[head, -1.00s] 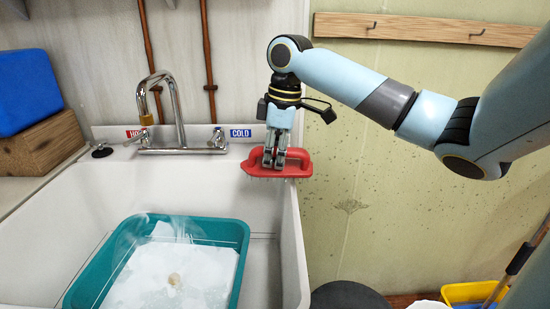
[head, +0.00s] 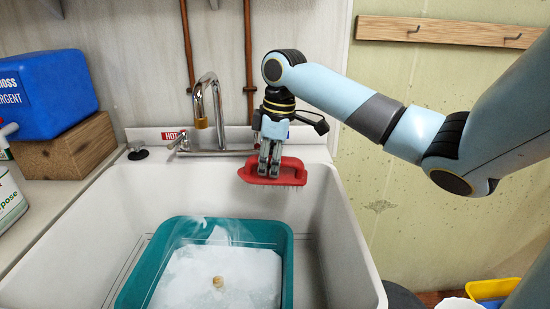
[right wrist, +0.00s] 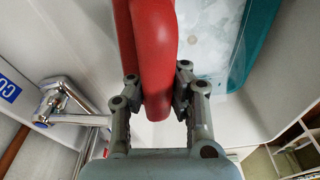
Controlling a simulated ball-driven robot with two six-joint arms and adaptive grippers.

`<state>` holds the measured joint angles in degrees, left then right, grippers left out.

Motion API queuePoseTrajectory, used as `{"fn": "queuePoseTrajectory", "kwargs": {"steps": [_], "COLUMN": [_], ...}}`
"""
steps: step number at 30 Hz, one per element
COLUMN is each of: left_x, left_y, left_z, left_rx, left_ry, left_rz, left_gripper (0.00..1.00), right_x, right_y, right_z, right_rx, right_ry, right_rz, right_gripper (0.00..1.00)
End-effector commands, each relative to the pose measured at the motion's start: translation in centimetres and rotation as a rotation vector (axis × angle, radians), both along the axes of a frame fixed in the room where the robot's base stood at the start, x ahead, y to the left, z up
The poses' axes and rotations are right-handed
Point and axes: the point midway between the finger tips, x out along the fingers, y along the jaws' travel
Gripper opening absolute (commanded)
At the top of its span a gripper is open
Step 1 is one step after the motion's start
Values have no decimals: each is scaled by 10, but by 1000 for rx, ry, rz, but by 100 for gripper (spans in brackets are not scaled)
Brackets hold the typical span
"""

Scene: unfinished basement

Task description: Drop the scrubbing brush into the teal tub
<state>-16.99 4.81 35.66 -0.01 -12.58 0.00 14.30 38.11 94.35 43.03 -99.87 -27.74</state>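The red scrubbing brush (head: 290,172) hangs in my right gripper (head: 269,172), bristles down, above the back part of the sink. The right wrist view shows the gripper (right wrist: 158,100) with a finger on each side of the brush's red handle (right wrist: 152,50), shut on it. The teal tub (head: 287,265) sits in the sink, nearer to me and below the brush. It holds whitish suds or water with a small tan thing (head: 218,282) in the middle. In the right wrist view the tub's edge (right wrist: 255,40) shows at upper right. My left gripper is not in view.
The white sink (head: 345,240) surrounds the tub. A faucet (head: 213,105) with a brass padlock stands at the back, left of the brush. A blue detergent jug (head: 45,92) on a wooden block (head: 65,150) is at left. A yellow bucket (head: 490,289) is at lower right.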

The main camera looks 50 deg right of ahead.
Motion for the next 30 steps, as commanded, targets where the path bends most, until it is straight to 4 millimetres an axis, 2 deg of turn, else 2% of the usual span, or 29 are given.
{"fn": "queuePoseTrajectory", "kwargs": {"steps": [4,8,11,15,18,21,26,30], "left_x": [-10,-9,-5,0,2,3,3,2], "left_y": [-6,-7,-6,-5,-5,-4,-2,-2], "left_z": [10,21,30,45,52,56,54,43], "left_rx": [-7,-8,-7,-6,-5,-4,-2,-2], "left_ry": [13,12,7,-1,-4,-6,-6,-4], "left_rz": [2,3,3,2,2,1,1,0], "left_gripper": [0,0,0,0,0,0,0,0], "right_x": [12,24,32,40,43,44,44,44], "right_y": [13,30,50,90,118,137,148,148], "right_z": [-16,-38,-59,-88,-105,-115,-124,-135], "right_rx": [7,9,9,9,7,5,2,1], "right_ry": [-1,-2,-3,-5,-10,-13,-13,-14], "right_rz": [-18,-30,-30,-6,22,45,61,62], "right_gripper": [0,0,0,0,0,0,0,0]}}
